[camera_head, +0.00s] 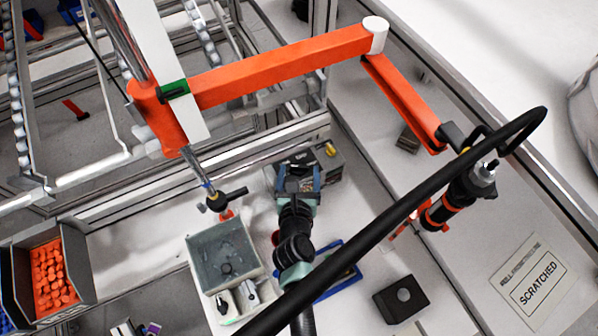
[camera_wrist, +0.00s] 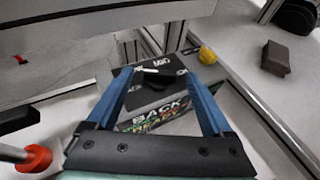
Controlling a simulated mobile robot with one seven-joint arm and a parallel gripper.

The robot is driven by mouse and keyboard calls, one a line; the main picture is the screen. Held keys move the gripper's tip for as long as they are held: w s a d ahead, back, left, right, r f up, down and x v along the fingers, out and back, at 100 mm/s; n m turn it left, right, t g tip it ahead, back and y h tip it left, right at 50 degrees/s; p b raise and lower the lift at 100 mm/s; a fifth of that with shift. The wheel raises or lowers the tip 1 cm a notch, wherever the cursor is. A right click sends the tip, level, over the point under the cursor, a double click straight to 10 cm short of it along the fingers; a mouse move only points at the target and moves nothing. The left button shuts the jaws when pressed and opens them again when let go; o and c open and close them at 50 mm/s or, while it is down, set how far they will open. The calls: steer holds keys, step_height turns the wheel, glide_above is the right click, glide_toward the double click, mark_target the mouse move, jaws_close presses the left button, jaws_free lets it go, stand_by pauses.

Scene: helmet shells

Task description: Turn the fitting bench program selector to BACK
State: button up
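The program selector is a dark-topped grey box (camera_head: 329,168) at the back of the bench in the head view. In the wrist view its black knob (camera_wrist: 157,80) carries a white pointer mark. A MID label lies beyond the knob and a BACK label (camera_wrist: 158,112) is on the near side. The white mark lies crosswise near MID; its exact setting is hard to tell. My gripper (camera_wrist: 157,74) is open, its blue fingers apart with the knob between or just beyond the tips. Contact cannot be told. In the head view my gripper (camera_head: 299,180) is over the box's left part and hides it.
A yellow button (camera_wrist: 207,55) sits by the box. A grey tray (camera_head: 222,255), a blue frame (camera_head: 340,278) and a black block (camera_head: 400,298) are nearer. An orange jib arm (camera_head: 285,65) spans above; a hanging tool (camera_head: 455,200) is right. A dark block (camera_head: 408,139) lies beyond.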

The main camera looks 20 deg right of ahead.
steer(key=v, duration=1.3)
steer(key=shift+p, duration=0.45)
